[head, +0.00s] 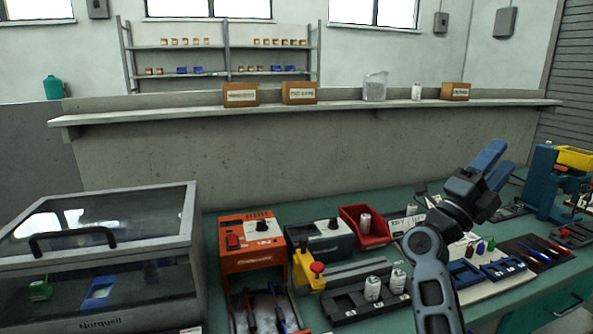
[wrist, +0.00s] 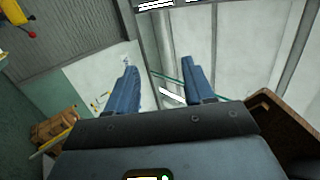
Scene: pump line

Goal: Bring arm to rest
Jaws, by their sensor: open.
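My gripper (head: 492,163) is raised above the right part of the green bench in the head view, pointing up and to the right. Its blue fingers are apart with nothing between them. In the wrist view my gripper (wrist: 160,88) also shows both blue fingers spread and empty, with the wall and ceiling beyond. My arm stands in front of part of the bench and hides some items behind it.
On the bench (head: 400,196) are a clear-lidded case (head: 100,250), an orange unit (head: 250,240), a red bin (head: 364,228), a black rack (head: 350,303) with white bottles and a blue press (head: 545,185). A shelf ledge (head: 330,108) runs behind. The air around my gripper looks clear.

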